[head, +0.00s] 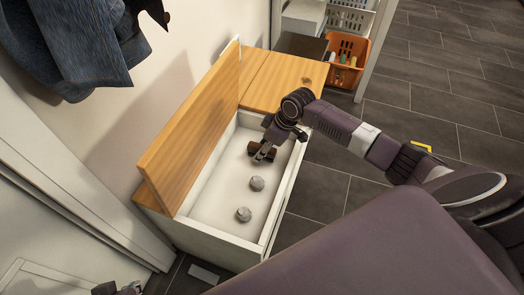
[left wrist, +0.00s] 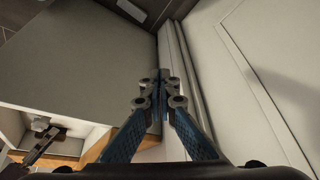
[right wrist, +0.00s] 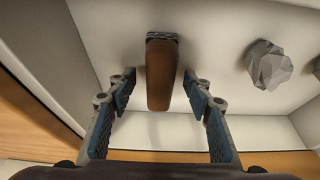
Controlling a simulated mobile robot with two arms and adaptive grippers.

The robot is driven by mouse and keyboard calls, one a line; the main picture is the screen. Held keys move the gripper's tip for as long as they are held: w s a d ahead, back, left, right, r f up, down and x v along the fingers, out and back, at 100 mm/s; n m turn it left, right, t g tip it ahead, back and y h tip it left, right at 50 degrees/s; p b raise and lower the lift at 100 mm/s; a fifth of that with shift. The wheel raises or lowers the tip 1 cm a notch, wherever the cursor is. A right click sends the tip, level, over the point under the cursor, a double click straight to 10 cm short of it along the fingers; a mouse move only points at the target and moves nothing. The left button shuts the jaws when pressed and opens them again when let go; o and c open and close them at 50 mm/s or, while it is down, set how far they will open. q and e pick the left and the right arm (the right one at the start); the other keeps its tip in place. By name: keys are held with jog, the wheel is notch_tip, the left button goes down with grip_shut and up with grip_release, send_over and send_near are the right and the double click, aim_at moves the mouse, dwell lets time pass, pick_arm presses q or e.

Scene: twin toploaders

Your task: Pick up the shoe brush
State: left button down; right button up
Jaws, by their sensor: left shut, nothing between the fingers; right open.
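The shoe brush (head: 266,153) lies on the white floor of the open bench box (head: 212,190), towards its far end. It is brown with dark bristles. In the right wrist view the brush (right wrist: 161,78) shows between the two parted fingers of my right gripper (right wrist: 160,88), with gaps on both sides. In the head view my right gripper (head: 262,146) reaches down into the box and partly covers the brush. My left gripper (left wrist: 161,80) is shut and empty, outside the box; it barely shows at the bottom left of the head view (head: 120,288).
Two grey crumpled lumps (head: 257,183) (head: 244,214) lie in the box nearer to me. The raised wooden lid (head: 195,125) stands along the wall side. A closed wooden top (head: 285,80) and an orange basket (head: 346,62) are beyond. Tiled floor (head: 335,185) is at the right.

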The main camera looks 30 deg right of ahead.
jog(key=shift+f, duration=0.15)
dwell(1.2)
grip_shut()
